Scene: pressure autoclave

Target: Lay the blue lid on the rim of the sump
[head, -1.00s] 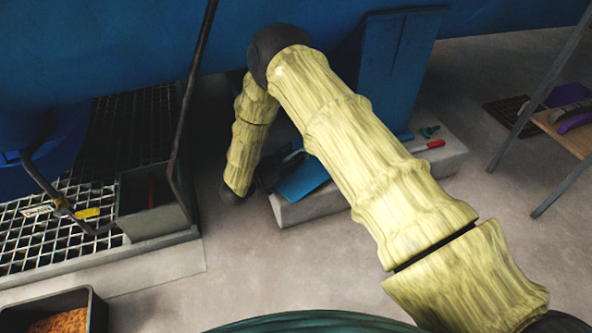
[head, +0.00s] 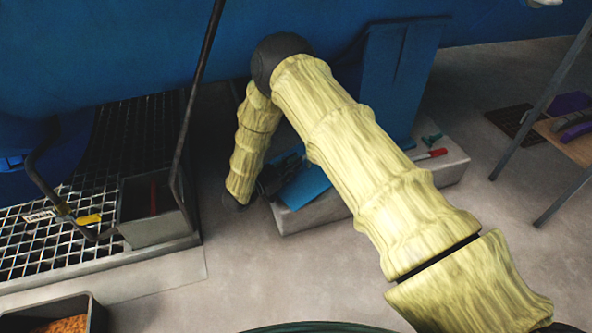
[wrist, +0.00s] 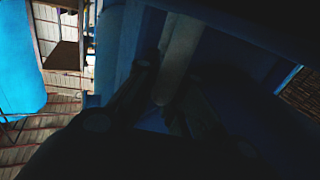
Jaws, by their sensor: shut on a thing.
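The blue lid (head: 305,188) is a flat bright-blue plate at the near left part of a low concrete block. I cannot tell whether it touches the block. My gripper (head: 268,185) is beside its left edge, largely hidden by my arm, and is shut on it. In the dark wrist view my gripper (wrist: 165,98) closes around a pale bar in front of a shaded blue surface. The sump (head: 158,231) is a grey open-topped box at the edge of the floor grating, left of my gripper, with a red item inside.
The concrete block (head: 310,217) also carries a red marker-like item (head: 431,154) and a blue support (head: 402,80). A dark slanted rod (head: 197,90) rises by the sump. A yellow-tagged pipe (head: 50,185) crosses the grating (head: 60,245). Bare floor lies between sump and block.

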